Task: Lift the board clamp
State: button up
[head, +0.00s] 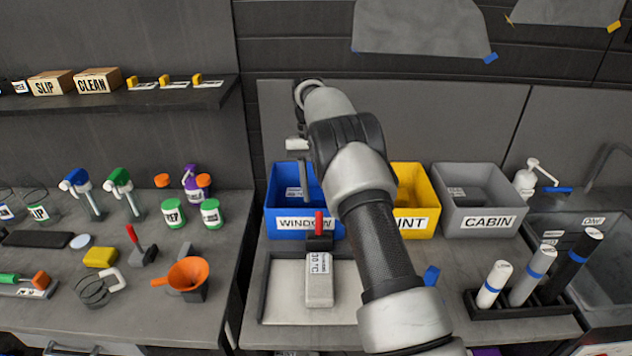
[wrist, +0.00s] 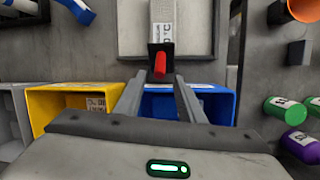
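A black clamp with an upright red handle (head: 319,228) sits at the far end of a pale grey labelled block (head: 319,285) in a shallow tray (head: 272,290). In the wrist view the clamp's red handle (wrist: 160,66) appears ahead of and between the fingertips. A similar red-handled clamp (head: 142,248) stands on the left bench. My gripper (head: 303,172) is over the blue bin, behind the tray clamp. In the wrist view its fingers (wrist: 160,82) are spread, with nothing held. Whether they touch the clamp is hard to tell.
The blue WINDOW bin (head: 290,224), a yellow bin (head: 413,225) and a grey CABIN bin (head: 478,223) stand behind the tray. A rack of rolls (head: 520,310) is at right. An orange funnel (head: 187,276) and bottles crowd the left bench. My arm hides part of the middle.

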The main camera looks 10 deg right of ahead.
jog(key=shift+v, duration=1.85)
jog(key=s+r+n+t, duration=0.1)
jog(key=s+r+t, duration=0.1)
jog(key=s+r, duration=0.6)
jog(key=s+r+n+t, duration=0.1)
jog(key=s+r+t, duration=0.3)
jog(key=r, duration=0.9)
jog(key=s+f+n+t, duration=0.1)
jog(key=s+f, duration=0.1)
jog(key=s, duration=1)
jog(key=s+f+n+t, duration=0.1)
jog(key=s+f+t, duration=0.1)
jog(key=s, duration=1.1)
jog(key=shift+f, duration=0.4)
